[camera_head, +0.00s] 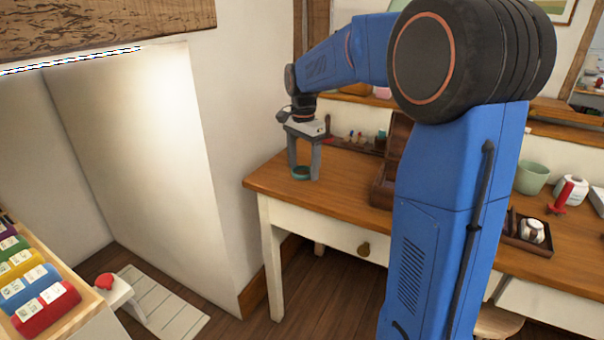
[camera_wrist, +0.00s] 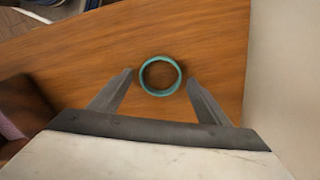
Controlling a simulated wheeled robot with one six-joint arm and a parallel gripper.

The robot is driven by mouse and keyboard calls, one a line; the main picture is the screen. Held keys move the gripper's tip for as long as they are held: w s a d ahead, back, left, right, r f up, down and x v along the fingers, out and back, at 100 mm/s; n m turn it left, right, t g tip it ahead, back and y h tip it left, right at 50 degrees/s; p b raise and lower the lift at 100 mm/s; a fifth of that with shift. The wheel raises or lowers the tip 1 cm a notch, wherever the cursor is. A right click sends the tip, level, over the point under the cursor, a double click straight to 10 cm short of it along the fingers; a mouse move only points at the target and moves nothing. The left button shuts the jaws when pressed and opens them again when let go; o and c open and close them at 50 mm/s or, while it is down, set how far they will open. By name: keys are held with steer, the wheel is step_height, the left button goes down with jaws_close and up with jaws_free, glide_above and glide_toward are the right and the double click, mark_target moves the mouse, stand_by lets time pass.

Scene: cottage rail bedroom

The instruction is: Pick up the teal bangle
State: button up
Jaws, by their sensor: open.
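The teal bangle (camera_head: 300,172) lies flat on the wooden desk (camera_head: 268,184) near its left end. In the wrist view the bangle (camera_wrist: 160,91) is a full teal ring, with bare wood showing through its middle. My gripper (camera_head: 303,174) points down over the bangle, its fingers appearing on both sides of it. In the wrist view my gripper (camera_wrist: 160,74) is open, with one finger left and one right of the ring. A small gap shows between each finger and the bangle. How far the fingertips are above the desk is hard to tell.
A wooden box (camera_head: 383,190) stands on the desk to the right of my gripper, and a dark box edge (camera_wrist: 22,112) shows at left in the wrist view. The white wall (camera_head: 235,100) is close on the left. A green bowl (camera_head: 531,177) stands farther right.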

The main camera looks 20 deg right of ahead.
steer(key=c, duration=1.1)
steer(key=shift+c, duration=0.2)
steer(key=shift+r, duration=0.1)
steer(key=shift+r, duration=0.2)
step_height(320, 180, up, 10)
steer(key=w+d+r, duration=0.3)
steer(key=w+d, duration=0.6)
steer(key=w+d+r, duration=0.4)
steer(key=w+d, duration=0.5)
steer(key=shift+w, duration=0.25)
